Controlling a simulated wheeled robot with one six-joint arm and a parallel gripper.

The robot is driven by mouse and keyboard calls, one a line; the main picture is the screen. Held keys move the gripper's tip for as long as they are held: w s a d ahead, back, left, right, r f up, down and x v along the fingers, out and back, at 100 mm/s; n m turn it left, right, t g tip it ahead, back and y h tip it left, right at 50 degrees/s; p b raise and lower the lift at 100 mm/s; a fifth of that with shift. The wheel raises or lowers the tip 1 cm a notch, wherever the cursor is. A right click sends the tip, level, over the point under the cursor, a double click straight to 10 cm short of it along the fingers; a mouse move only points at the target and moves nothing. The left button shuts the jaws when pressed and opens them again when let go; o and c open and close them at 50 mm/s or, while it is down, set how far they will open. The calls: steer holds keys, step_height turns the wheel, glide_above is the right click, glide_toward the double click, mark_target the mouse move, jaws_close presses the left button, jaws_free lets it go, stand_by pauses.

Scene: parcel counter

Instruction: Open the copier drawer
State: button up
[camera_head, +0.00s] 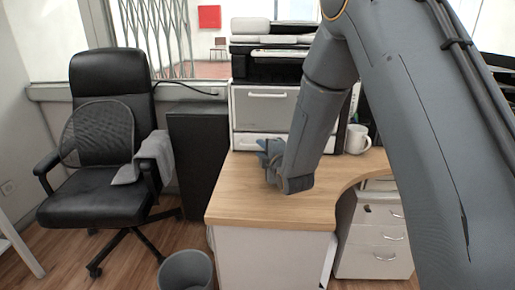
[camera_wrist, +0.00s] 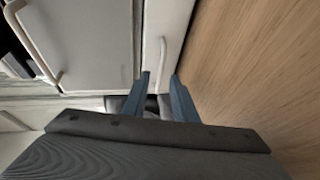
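The copier (camera_head: 270,62) stands at the back of the wooden desk, dark on top with a pale front below. Its upper drawer (camera_head: 262,112) has a wide bar handle (camera_head: 267,95) and looks closed. A lower drawer front (camera_head: 247,141) sits just above the desk top, partly hidden by my gripper (camera_head: 268,152). In the wrist view, my gripper (camera_wrist: 161,78) has its fingers apart with nothing held. The lower drawer's handle (camera_wrist: 163,50) lies beyond the fingertips, in line with the gap. The larger upper drawer (camera_wrist: 85,45) is to the left there. Contact cannot be seen.
The wooden desk top (camera_head: 235,193) lies close under my gripper and fills the right of the wrist view. A white mug (camera_head: 357,139) stands to the right. A black office chair (camera_head: 98,150) and a grey bin (camera_head: 186,270) are at left.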

steer(key=shift+x, duration=1.85)
jaws_close()
